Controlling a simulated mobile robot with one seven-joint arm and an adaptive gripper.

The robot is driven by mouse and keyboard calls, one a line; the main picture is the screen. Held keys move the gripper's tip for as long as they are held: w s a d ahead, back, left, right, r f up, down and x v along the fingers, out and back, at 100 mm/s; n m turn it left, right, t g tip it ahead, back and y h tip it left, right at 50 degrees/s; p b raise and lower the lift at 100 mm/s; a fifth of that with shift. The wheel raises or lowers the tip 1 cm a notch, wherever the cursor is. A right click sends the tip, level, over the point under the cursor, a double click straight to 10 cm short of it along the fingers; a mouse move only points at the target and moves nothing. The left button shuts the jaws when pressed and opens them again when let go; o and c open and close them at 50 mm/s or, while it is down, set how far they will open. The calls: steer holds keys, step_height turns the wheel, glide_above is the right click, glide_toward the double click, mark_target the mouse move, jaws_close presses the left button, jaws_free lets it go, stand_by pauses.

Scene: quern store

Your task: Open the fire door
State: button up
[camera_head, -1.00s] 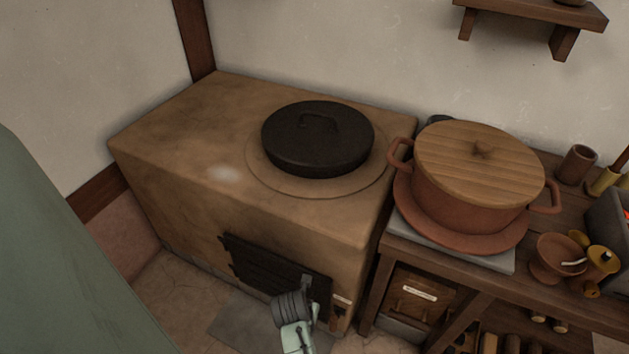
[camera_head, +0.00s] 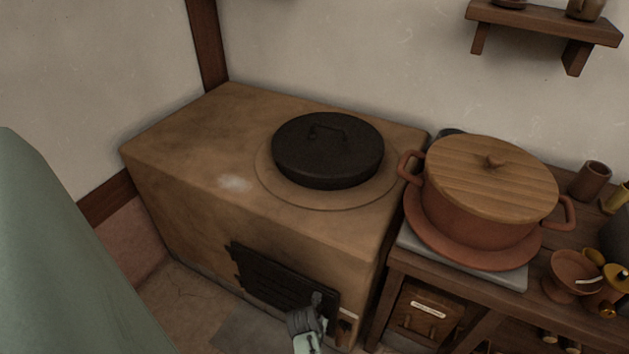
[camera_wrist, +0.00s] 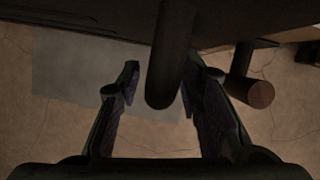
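The fire door (camera_head: 282,278) is a dark metal panel low on the front of the clay stove (camera_head: 190,205). It looks shut, flat against the stove front. My gripper (camera_head: 312,308) is at the door's lower right part and hides some of it. In the wrist view, my gripper (camera_wrist: 163,80) has its two fingers apart, with a dark rounded bar (camera_wrist: 170,60), apparently the door's handle, between them. A gap shows on the bar's left; the right finger is close to it, and I cannot tell if they touch. A second, shorter round peg (camera_wrist: 250,92) sticks out just right of the right finger.
A black lidded pan (camera_head: 328,155) sits on the stove top. To the right, a wooden bench (camera_head: 455,285) holds a terracotta pot (camera_head: 470,215) with a wooden lid. A grey slab (camera_head: 245,330) lies on the floor before the stove.

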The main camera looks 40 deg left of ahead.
jaws_close()
stand_by(0.7)
